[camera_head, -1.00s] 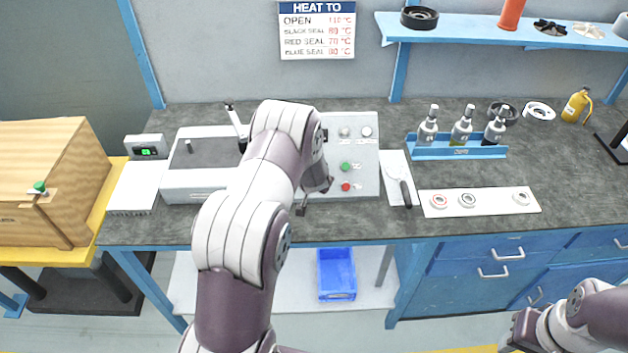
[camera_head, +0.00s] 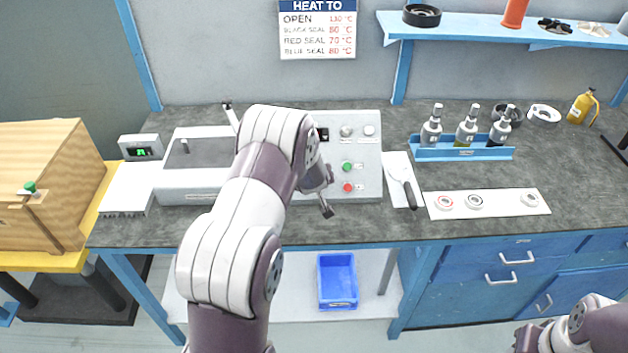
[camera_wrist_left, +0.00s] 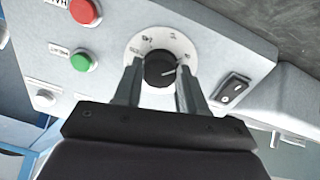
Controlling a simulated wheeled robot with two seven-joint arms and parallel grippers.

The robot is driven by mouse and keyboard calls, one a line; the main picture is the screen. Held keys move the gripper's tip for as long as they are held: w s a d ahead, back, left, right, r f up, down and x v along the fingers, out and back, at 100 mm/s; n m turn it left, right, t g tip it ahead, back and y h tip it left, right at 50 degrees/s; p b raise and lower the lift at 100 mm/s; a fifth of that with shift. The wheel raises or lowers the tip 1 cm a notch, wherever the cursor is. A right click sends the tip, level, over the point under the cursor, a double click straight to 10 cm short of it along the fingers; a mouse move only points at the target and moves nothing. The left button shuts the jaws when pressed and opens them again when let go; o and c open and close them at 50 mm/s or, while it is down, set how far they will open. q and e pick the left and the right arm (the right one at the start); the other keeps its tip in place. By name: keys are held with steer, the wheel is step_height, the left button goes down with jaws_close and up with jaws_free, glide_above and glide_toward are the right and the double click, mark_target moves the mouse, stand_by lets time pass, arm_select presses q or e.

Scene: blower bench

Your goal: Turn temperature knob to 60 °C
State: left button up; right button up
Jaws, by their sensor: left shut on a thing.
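The black temperature knob (camera_wrist_left: 157,71) sits in a round white dial (camera_wrist_left: 152,42) in the left wrist view. Its light pointer line aims right and slightly up; the dial marks are too blurred to read. My left gripper (camera_wrist_left: 160,76) is shut on the knob, one finger on each side. In the head view my left arm hides the knob and most of that gripper, in front of the grey control panel (camera_head: 369,180). My right gripper (camera_head: 527,338) is at the bottom right, away from the bench top, its fingers unclear.
Green (camera_head: 347,167) and red (camera_head: 348,187) buttons sit beside my left wrist; a rocker switch (camera_wrist_left: 232,90) is near the dial. A small display (camera_head: 141,147) stands left. A wall sign (camera_head: 317,30) lists temperatures. Bottles in a blue rack (camera_head: 462,154) stand right.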

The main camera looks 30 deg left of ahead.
arm_select(q)
steer(key=shift+n, duration=0.3)
steer(key=o, duration=1.1)
steer(key=shift+c, duration=0.2)
steer(key=p+v, duration=0.1)
steer(key=v, duration=1.1)
steer(key=shift+s+d+r, duration=0.15)
steer(key=shift+s, duration=0.2)
